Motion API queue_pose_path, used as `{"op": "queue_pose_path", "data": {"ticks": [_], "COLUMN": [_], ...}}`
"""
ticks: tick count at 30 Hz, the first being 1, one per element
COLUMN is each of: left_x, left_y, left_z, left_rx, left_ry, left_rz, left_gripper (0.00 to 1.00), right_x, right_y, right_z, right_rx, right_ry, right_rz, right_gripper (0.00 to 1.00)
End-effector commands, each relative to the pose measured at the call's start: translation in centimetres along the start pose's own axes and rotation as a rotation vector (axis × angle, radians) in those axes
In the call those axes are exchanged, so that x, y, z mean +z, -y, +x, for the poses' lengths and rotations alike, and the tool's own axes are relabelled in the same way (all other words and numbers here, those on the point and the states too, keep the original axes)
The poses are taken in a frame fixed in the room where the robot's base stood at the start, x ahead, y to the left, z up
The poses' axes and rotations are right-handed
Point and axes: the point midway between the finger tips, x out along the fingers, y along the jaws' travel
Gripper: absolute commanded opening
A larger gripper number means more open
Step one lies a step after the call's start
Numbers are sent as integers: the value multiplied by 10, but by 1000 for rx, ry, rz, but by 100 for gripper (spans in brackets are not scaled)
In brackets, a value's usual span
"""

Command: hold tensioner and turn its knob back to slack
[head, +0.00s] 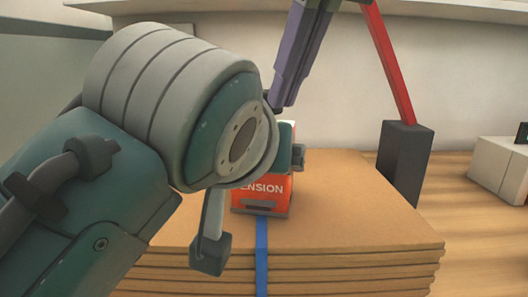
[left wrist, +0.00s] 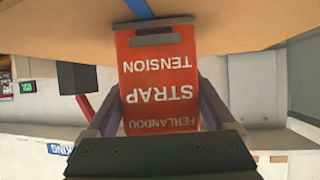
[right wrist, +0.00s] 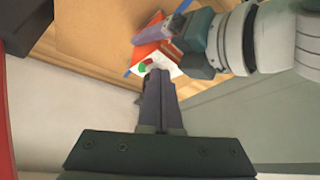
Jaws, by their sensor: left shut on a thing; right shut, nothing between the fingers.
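The strap tensioner (head: 262,190) is a red-orange box lettered "TENSION", standing on a stack of brown boards with a blue strap (head: 262,255) running from it. My left arm hides much of it in the head view. In the left wrist view the tensioner (left wrist: 158,80) appears upside down between the fingers of my left gripper (left wrist: 158,100), shut on it. My right gripper (head: 280,102) is shut and empty, pointing down just above the tensioner. In the right wrist view its fingertips (right wrist: 156,74) are close to a small green and pale knob (right wrist: 146,66); contact is unclear.
The board stack (head: 360,220) has free top surface right of the tensioner. A dark block with a red bar (head: 388,60) stands at the stack's far right. A white box (head: 498,170) is on the wooden floor at right. A pale wall is behind.

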Motion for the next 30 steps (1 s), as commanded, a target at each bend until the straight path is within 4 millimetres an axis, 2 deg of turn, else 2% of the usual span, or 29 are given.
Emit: {"op": "queue_pose_path", "data": {"ticks": [30], "left_x": [-3], "left_y": [0], "left_z": [-1], "left_rx": [2], "left_ry": [-8], "left_rz": [0], "left_gripper": [0], "right_x": [-8], "right_y": [-1], "right_z": [4], "right_rx": [0], "right_ry": [-1], "right_rz": [1], "right_gripper": [0]}}
